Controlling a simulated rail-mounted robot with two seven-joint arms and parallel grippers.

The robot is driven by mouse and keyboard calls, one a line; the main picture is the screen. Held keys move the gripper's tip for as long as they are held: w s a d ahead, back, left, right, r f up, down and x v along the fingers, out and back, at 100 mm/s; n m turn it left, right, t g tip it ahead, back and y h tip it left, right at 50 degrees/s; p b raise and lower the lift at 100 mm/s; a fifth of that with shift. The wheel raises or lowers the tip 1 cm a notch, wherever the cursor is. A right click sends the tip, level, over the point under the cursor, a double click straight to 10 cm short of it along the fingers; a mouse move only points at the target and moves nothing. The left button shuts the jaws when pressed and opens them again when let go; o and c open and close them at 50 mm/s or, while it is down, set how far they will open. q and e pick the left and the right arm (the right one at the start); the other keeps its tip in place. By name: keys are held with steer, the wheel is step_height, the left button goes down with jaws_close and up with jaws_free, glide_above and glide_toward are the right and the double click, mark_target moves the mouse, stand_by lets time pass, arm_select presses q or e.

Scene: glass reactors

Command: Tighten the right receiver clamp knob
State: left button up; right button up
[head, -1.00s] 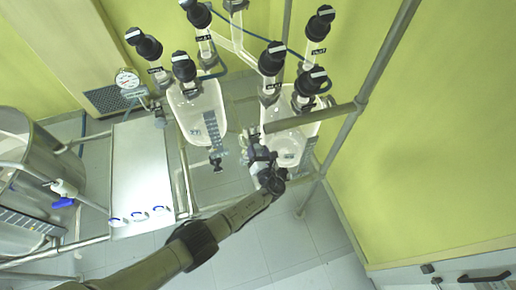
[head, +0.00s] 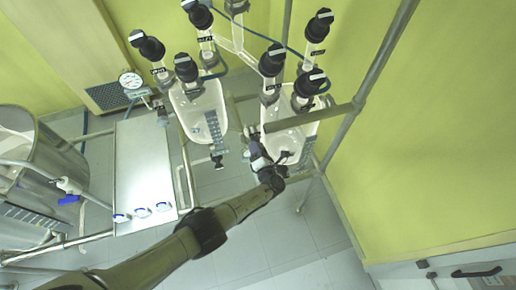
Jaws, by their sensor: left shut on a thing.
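The right receiver (head: 284,140) is a clear glass vessel hanging in the frame, with black-capped ports above it. My left gripper (head: 254,131) is at its lower left side, beside the frame's horizontal bar. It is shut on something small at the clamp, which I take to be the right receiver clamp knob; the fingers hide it. The left receiver (head: 193,105) hangs to the left, with its own dark clamp knob (head: 218,162) in plain view below it. My right gripper is not in view.
A steel post and horizontal bar (head: 310,118) stand close to my left gripper. A white panel (head: 143,170) with blue-marked knobs and a steel vessel (head: 30,150) are at the left. A pressure gauge (head: 131,80) is behind them.

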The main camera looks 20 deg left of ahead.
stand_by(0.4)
arm_select(q)
steer(key=o, duration=0.9)
steer(key=p+v, duration=0.2)
steer(key=v, duration=1.2)
steer(key=shift+w, duration=0.1)
